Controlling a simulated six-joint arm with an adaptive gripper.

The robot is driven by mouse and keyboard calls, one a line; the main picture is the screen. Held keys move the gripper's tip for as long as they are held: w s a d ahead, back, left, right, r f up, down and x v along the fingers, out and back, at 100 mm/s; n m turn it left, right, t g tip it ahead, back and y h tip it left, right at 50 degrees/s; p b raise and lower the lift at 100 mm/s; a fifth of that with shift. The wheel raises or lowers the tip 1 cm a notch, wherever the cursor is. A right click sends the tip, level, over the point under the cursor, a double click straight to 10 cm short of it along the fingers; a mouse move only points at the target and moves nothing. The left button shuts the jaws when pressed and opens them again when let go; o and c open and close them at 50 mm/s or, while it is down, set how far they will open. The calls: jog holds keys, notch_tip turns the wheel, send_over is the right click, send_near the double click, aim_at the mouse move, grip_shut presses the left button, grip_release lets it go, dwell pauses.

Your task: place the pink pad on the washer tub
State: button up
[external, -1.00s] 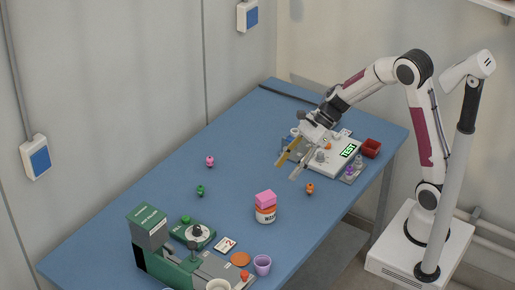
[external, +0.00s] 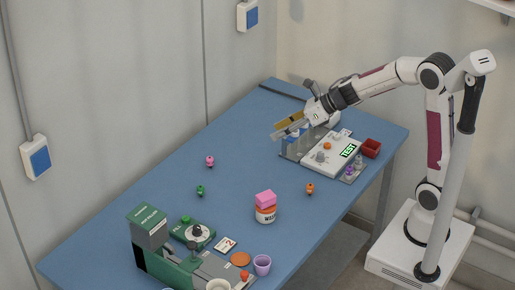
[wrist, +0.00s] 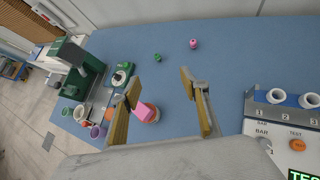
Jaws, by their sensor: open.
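The pink pad (external: 265,197) lies on top of the washer tub (external: 266,214), a white and orange round tub with dark lettering. In the wrist view the pink pad (wrist: 146,110) is partly hidden by the left finger, and only a little of the tub (wrist: 154,117) shows. My gripper (external: 276,132) is open and empty, above the far part of the table beside the white test unit. It is well apart from the pad and tub. Its two tan-padded fingers (wrist: 160,82) are spread wide in the wrist view.
The white test unit (external: 327,158) with a green display stands at the right, near a dark red box (external: 371,148). A green machine (external: 150,230) and a purple cup (external: 262,264) stand at the near end. Small pink, green and orange pieces are scattered between, with bare blue table around.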

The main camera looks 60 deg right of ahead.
jog(key=s+d+r+m+t+h, duration=0.25)
jog(key=d+r+m+h, duration=0.4)
jog(key=m, duration=0.65)
jog(key=s+d+r+m+h, duration=0.2)
jog(key=s+d+r+m, duration=0.1)
jog(key=s+d+m, duration=0.55)
jog(key=s+a+f+m+g+y, duration=0.1)
jog(key=s+a+f+m+g, duration=0.2)
jog(key=s+m, duration=0.6)
jog(key=s+a+f+m+g+y, duration=0.2)
jog(key=s+a+f+m+g, duration=0.1)
jog(key=s+m, duration=0.6)
jog(key=shift+s+a+f, duration=0.9)
jog(key=shift+s+a, duration=0.3)
jog(key=shift+s, duration=0.05)
